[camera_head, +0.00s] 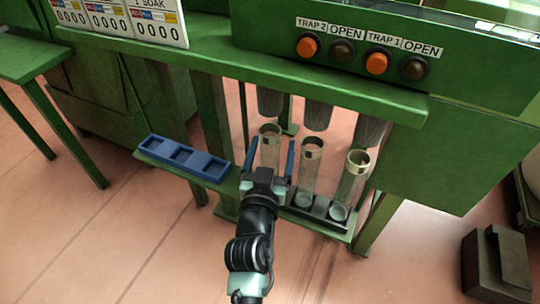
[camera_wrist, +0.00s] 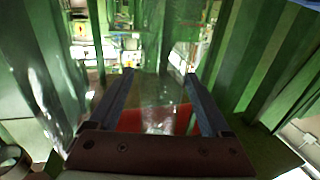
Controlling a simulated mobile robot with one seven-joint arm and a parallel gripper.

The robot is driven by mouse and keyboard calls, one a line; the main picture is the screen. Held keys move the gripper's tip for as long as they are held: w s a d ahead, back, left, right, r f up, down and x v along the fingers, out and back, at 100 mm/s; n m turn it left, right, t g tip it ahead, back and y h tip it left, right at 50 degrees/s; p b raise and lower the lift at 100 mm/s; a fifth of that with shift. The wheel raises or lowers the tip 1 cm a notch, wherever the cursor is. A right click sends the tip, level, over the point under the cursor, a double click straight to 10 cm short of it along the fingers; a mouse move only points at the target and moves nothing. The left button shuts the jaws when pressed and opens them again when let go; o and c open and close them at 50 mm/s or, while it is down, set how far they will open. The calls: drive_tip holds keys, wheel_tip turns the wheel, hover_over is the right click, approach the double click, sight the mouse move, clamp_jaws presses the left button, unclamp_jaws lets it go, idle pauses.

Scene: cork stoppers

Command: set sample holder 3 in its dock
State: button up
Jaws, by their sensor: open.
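Three clear, tube-like sample holders with metallic rims stand upright under the green machine: a left one (camera_head: 269,152), a middle one (camera_head: 309,172) and a right one (camera_head: 350,182). No numbers are readable on them, so I cannot tell which is holder 3. My gripper (camera_head: 271,146) is open, with one blue finger on each side of the left holder. In the wrist view, see-through material shows between the open fingers (camera_wrist: 158,76); contact cannot be told. The left holder's lower part is hidden by my gripper. A blue tray (camera_head: 218,178) with three square recesses lies on the low green shelf, left of my gripper.
The middle and right holders stand in a black rack (camera_head: 321,212) on the shelf. Dark spouts (camera_head: 318,115) hang just above the holders. A green ledge (camera_head: 300,82) with trap buttons is above. A dark box (camera_head: 495,262) stands on the floor at right.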

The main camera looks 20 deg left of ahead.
drive_tip(key=p+v, duration=0.2)
drive_tip(key=v, duration=1)
drive_tip(key=shift+s, duration=0.4)
drive_tip(key=shift+d+r, duration=0.1)
